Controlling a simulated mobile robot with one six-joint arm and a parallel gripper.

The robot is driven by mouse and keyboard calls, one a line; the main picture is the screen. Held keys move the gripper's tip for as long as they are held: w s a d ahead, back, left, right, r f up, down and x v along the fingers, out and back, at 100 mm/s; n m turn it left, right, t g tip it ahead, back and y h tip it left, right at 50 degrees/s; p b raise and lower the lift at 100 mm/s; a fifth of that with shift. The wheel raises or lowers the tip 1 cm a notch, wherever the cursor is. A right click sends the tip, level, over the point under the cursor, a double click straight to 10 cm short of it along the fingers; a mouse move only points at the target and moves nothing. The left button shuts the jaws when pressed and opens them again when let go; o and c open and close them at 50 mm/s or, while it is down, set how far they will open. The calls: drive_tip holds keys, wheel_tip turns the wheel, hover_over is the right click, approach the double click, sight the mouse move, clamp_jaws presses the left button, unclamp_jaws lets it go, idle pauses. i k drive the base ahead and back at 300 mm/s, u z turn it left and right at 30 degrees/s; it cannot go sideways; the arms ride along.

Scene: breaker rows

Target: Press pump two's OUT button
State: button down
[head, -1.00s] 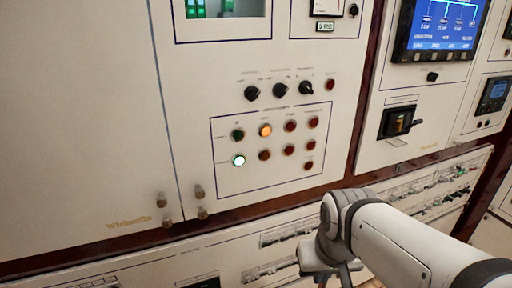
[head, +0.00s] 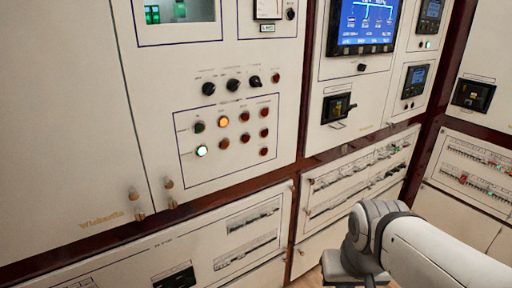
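A cream cabinet front carries a framed button panel (head: 228,140) left of centre. Its upper row has a dark green button (head: 199,127), a lit orange one (head: 223,121) and red ones. Its lower row has a glowing whitish-green button (head: 202,151), a dull brownish-red one (head: 223,143) and red ones. The lettering is too small to read, so I cannot tell which is pump two's OUT button. My gripper (head: 350,280) is low in the picture at the end of my pale arm, right of and below the panel, apart from it. Its fingers are mostly hidden or cut off.
Black rotary knobs (head: 233,85) sit above the button panel. A blue screen (head: 366,22) and a black rotary switch (head: 338,108) are on the cabinet to the right. Breaker rows (head: 360,175) run below. Small brass-coloured knobs (head: 168,183) stand out at lower left.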

sight(225, 144)
drive_tip(key=z, duration=0.6)
drive_tip(key=k, duration=0.95)
drive_tip(key=z, duration=0.4)
drive_tip(key=i, duration=1.4)
drive_tip(key=u, duration=0.85)
drive_tip(key=i, duration=0.3)
drive_tip(key=u, duration=0.25)
drive_tip(key=k, duration=0.55)
drive_tip(key=u, duration=0.15)
drive_tip(key=i, duration=0.6)
drive_tip(key=z, duration=0.1)
